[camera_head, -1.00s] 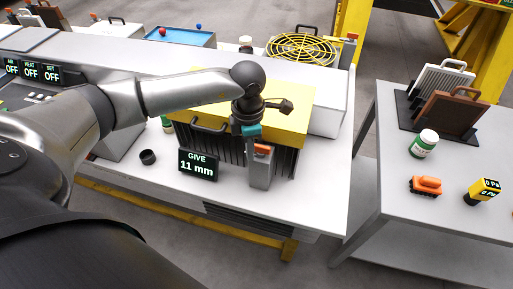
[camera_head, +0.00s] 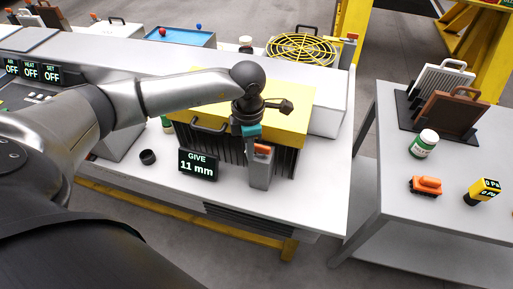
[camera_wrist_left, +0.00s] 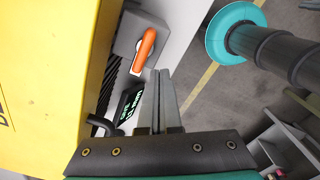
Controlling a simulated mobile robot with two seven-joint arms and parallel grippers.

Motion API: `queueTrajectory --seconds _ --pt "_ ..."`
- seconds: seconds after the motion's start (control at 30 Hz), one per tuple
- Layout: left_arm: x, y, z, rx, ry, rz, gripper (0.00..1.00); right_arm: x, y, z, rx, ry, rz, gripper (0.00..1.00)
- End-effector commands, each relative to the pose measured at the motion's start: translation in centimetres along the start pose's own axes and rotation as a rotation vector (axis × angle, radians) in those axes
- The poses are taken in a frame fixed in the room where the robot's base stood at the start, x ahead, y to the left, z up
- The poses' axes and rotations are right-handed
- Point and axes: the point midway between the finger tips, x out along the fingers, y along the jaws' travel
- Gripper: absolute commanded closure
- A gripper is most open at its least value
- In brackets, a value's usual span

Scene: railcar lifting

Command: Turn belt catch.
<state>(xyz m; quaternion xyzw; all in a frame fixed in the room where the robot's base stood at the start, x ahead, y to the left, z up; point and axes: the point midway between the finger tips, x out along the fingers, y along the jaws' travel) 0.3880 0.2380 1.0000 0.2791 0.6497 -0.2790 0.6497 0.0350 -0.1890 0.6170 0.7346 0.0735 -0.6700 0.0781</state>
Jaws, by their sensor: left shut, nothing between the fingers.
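The catch is an orange lever (camera_head: 262,149) on top of a grey post (camera_head: 260,173), which stands at the front of a yellow-topped, dark-ribbed box (camera_head: 290,122). The left wrist view shows the orange lever (camera_wrist_left: 145,48) on its grey block, just beyond and slightly left of my fingertips. My left gripper (camera_head: 248,151) points down beside the post, on its left. Its fingers (camera_wrist_left: 160,76) are together and empty in the left wrist view. They look close to the lever, but I cannot tell whether they touch. My right gripper does not show.
A small display reading "GIVE 11 mm" (camera_head: 198,164) stands left of the post. A black ring (camera_head: 148,157) lies farther left. A side table (camera_head: 400,210) at right holds a jar (camera_head: 424,143), an orange object (camera_head: 426,186) and a yellow gauge (camera_head: 484,191). A floor gap separates the tables.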

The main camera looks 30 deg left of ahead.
Motion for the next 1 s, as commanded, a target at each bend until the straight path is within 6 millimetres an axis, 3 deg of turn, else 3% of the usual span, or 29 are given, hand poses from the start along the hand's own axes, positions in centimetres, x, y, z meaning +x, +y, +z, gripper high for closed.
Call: queueTrajectory --seconds 1.0 --pt "0.0 1.1 0.7 0.000 -0.001 0.000 1.00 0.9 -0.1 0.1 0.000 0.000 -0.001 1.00"
